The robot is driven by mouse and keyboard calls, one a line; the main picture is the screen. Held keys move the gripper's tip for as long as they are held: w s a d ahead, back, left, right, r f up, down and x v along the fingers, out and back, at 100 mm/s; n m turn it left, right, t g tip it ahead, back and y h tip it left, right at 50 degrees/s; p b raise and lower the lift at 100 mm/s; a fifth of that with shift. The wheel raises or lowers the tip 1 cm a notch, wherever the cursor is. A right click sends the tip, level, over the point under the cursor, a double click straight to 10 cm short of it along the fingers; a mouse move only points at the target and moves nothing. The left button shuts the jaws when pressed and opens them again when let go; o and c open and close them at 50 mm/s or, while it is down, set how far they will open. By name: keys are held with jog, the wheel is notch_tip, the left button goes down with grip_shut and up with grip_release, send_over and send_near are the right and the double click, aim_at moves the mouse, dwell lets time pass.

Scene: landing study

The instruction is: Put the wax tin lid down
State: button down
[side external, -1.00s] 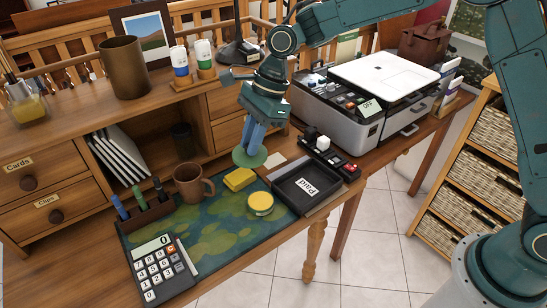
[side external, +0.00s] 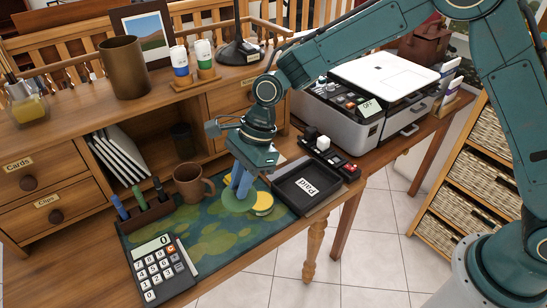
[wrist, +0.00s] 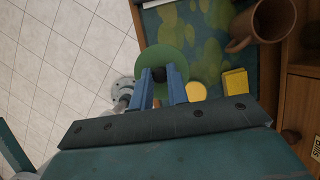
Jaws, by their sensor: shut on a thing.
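My gripper (side external: 241,184) points down over the patterned mat, its blue fingers shut on a round green lid (side external: 237,202). In the wrist view the lid (wrist: 158,57) shows as a flat green disc at the fingertips (wrist: 160,73). A round tin with a yellow top (side external: 263,203) stands on the mat just right of the lid, partly covered by it in the side view. The tin also shows in the wrist view (wrist: 196,92), beside the right finger. I cannot tell how high the lid is above the mat.
A yellow block (wrist: 235,82) lies near the tin, mostly hidden in the side view. A brown mug (side external: 190,184) stands behind left, a black tray (side external: 290,198) to the right. A calculator (side external: 160,270) is at front left. The mat (side external: 215,235) is clear in front.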

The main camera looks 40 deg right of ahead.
notch_tip(320, 180, down, 11)
dwell(0.3)
jog(key=shift+f, duration=2.15)
jog(key=shift+f, duration=0.15)
jog(key=c, duration=1.4)
grip_release()
jog(key=shift+o, duration=0.2)
jog(key=v, duration=1.2)
